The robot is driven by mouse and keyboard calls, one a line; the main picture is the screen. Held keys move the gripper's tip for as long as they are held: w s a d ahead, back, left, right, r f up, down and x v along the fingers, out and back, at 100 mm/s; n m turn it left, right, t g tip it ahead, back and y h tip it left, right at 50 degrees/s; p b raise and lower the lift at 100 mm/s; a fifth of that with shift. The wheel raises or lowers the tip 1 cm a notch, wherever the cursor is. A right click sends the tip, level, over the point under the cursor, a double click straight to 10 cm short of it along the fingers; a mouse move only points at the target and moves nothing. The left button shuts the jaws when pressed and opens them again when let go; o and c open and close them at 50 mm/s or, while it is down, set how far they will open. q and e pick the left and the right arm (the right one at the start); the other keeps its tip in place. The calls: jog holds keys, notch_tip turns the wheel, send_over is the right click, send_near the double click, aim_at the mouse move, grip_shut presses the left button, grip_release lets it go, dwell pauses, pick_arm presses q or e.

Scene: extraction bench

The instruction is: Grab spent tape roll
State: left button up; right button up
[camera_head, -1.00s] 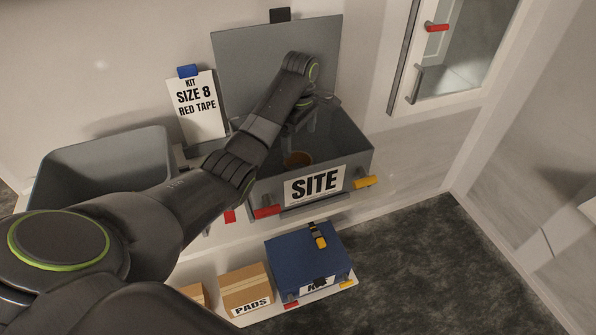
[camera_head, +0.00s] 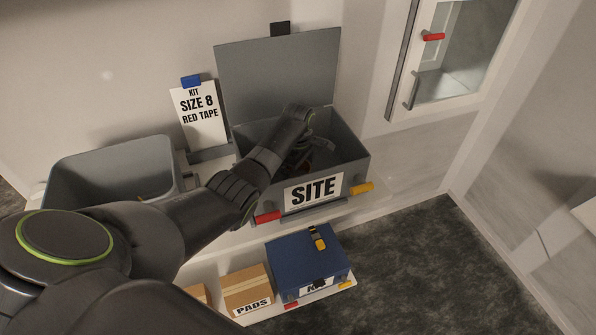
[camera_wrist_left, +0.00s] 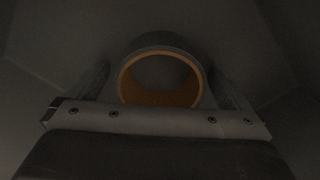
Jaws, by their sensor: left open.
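The tape roll (camera_wrist_left: 160,98), grey outside with an orange-brown inner ring, lies at the bottom of a dim grey space in the left wrist view. My left gripper (camera_wrist_left: 159,72) is open, with one finger on each side of the roll. I cannot tell whether the fingers touch it. In the head view my left gripper (camera_head: 300,155) reaches down inside the open grey box labelled SITE (camera_head: 349,183), and the arm hides most of the roll there. My right gripper is not in view.
The SITE box's raised lid (camera_head: 275,80) stands behind the arm. A grey open bin (camera_head: 75,185) is at left, beside a sign reading SIZE 8 RED TAPE (camera_head: 200,125). Below are a blue case (camera_head: 290,260) and a PADS carton (camera_head: 247,285).

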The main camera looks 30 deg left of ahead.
pick_arm(q)
jog(key=shift+c, duration=0.9)
jog(key=c, duration=0.7)
jog(key=shift+c, duration=0.6)
